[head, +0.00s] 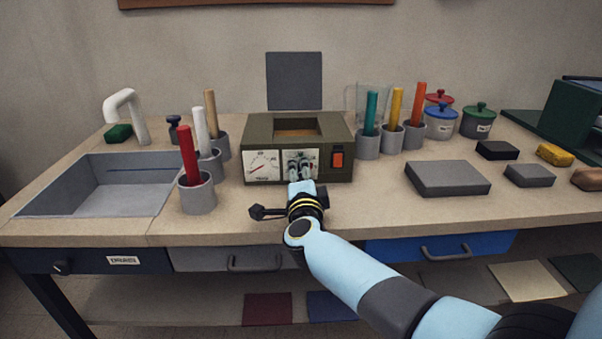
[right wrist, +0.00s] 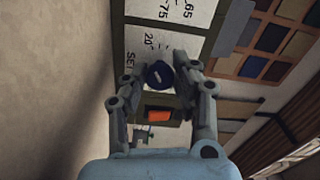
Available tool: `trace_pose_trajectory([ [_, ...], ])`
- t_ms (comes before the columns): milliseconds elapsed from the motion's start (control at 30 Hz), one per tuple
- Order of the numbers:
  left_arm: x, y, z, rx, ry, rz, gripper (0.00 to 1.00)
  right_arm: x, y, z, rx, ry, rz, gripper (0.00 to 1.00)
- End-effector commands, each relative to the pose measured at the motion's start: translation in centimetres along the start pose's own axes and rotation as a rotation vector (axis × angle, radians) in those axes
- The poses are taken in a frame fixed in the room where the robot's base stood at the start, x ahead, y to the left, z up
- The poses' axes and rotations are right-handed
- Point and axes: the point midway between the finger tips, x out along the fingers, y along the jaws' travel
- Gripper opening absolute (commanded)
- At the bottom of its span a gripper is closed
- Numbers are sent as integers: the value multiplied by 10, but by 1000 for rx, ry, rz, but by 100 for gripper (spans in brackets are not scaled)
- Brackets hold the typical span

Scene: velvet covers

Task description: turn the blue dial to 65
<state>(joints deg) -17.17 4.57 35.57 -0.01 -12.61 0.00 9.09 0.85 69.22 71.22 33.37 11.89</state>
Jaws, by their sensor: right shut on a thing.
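The olive-green box (head: 337,127) stands on the bench. Its front has a white gauge (head: 262,166) with a red needle, a dial plate and an orange switch (head: 337,158). The blue dial (right wrist: 160,75) shows in the right wrist view, with a short pale mark on its face. Numbers such as 20, 65 and 75 are printed beside it, turned on their side. My right gripper (head: 301,170) is at the front of the box; its fingers (right wrist: 158,80) are shut on the dial from both sides. In the head view the gripper mostly hides the dial. My left gripper is out of view.
Grey cups with coloured sticks stand left (head: 198,194) and right (head: 368,144) of the box. A sink (head: 60,190) is at the left. Dark grey blocks (head: 447,178) and lidded pots (head: 478,122) are at the right. The bench just before the box is clear apart from my arm.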

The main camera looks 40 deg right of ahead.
Motion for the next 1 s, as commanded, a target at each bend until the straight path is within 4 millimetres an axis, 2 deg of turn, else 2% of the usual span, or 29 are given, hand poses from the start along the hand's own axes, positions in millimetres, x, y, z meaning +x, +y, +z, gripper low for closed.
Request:
trace_pose_trajectory([
  [100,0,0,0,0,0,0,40,0,0,0,0,0,1,0],
  [467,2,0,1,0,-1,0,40,0,1,0,53,0,1,0],
  [667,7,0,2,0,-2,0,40,-1,2,0,175,0,2,0],
  [1000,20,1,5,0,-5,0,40,-1,3,0,488,-1,3,0],
])
